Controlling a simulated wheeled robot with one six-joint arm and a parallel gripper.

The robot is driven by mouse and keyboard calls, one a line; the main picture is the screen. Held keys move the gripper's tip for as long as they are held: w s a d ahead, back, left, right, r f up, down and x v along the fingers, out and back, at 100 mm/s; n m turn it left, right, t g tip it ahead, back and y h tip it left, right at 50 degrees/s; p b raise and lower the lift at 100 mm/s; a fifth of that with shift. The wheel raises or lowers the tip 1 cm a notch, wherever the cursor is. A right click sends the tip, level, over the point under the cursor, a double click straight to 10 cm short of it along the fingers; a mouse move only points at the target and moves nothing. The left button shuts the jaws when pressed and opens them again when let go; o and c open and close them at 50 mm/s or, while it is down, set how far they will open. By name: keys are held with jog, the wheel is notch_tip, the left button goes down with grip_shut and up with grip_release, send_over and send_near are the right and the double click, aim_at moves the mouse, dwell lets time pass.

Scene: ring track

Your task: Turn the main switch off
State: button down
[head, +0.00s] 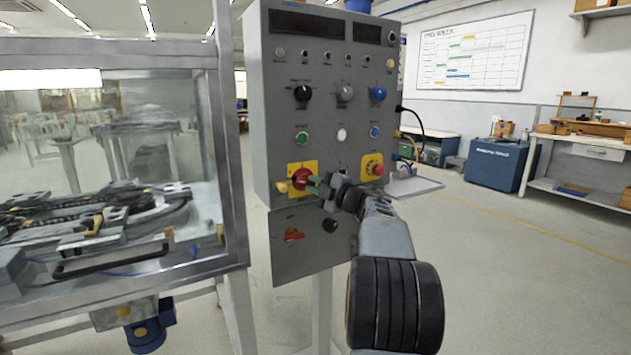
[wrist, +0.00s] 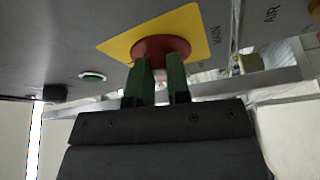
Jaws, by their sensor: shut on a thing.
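The main switch (head: 301,176) is a red rotary knob on a yellow plate, at the lower left of the grey control panel. It also shows in the wrist view as a red disc (wrist: 160,47) on the yellow plate, beside lettering that seems to read MAIN. My gripper (head: 313,184) reaches it from the right. In the wrist view the green fingers of my gripper (wrist: 160,72) are shut on the switch. Its grip part between the fingers is mostly hidden, so I cannot read the knob's angle clearly.
A red emergency button (head: 377,169) on a yellow plate sits right of my gripper. A green button (head: 302,138) is above the switch. A glass-walled machine (head: 120,170) stands at left; the floor at right is clear.

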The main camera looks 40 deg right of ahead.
jog(key=shift+r+n+g+p, duration=0.25)
jog(key=shift+n+p, duration=0.15)
jog(key=shift+n, duration=0.4)
jog(key=shift+r+n+g+p, duration=0.15)
jog(key=shift+n+g+p, duration=0.2)
jog(key=shift+n, duration=0.45)
jog(key=c, duration=1.1)
grip_release()
jog(key=p+v, duration=0.2)
jog(key=v, duration=1.1)
jog(key=shift+s+d, duration=0.1)
jog(key=shift+s, duration=0.25)
